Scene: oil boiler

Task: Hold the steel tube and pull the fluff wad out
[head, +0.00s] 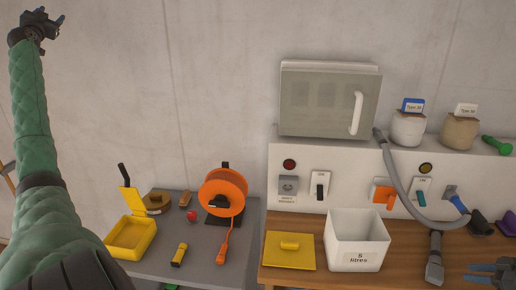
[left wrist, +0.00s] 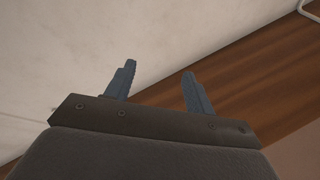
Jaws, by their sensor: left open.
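I cannot pick out a steel tube or a fluff wad with certainty in either view. My left gripper (head: 49,16) is raised high at the top left of the head view, against the bare wall, far from the benches. It is open and empty; the left wrist view shows its two fingers apart (left wrist: 158,88) with nothing between them. My right gripper (head: 479,273) is at the bottom right corner over the wooden bench. Its fingers look apart, with nothing seen between them. A grey nozzle (head: 434,260) lies to its left.
A grey hose (head: 398,180) hangs over the white panel. A white bin (head: 357,240) and yellow lid (head: 289,250) are on the wooden bench (head: 400,268). The grey table (head: 205,255) holds a yellow box (head: 131,238), orange reel (head: 222,190) and yellow torch (head: 179,255).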

